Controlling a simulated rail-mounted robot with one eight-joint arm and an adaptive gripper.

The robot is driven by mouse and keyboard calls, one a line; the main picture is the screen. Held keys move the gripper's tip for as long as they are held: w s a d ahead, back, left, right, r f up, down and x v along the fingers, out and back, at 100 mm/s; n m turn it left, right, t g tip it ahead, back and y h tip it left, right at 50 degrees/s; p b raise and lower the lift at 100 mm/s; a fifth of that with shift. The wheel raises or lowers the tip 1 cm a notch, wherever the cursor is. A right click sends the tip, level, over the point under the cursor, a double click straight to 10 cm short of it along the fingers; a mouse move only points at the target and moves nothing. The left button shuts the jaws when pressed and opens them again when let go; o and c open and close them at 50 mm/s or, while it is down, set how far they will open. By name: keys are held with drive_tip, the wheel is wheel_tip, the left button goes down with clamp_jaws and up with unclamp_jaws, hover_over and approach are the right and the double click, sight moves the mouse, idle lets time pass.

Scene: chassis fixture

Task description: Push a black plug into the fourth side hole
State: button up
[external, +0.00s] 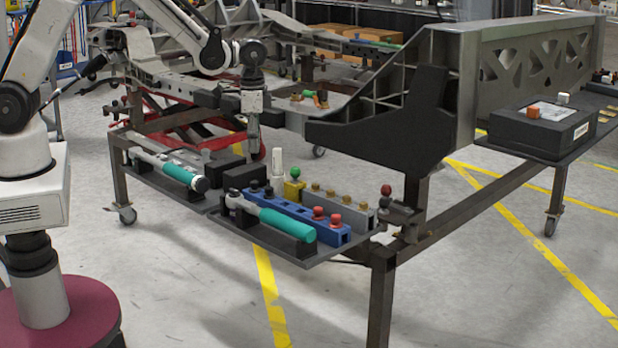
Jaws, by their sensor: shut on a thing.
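My gripper (253,152) points down above the back of the tool tray, in front of the chassis side rail. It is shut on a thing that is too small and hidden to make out. Two black plugs (261,187) stand at the left end of the blue rack (290,213) on the tray, below my gripper. The chassis side rail (190,88) has a row of dark holes along its face. I cannot tell which is the fourth, and the arm partly covers the rail.
The tray (270,238) also bears red plugs (327,217), a grey rack (350,212) with brass plugs, a black block (240,177) and a teal-handled tool (287,224). Another teal-handled tool (175,172) lies left. A large black bracket (400,120) stands right. Floor in front is clear.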

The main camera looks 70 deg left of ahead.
drive_tip(key=shift+r, duration=0.1)
drive_tip(key=shift+r+p, duration=1.35)
drive_tip(key=shift+r, duration=1)
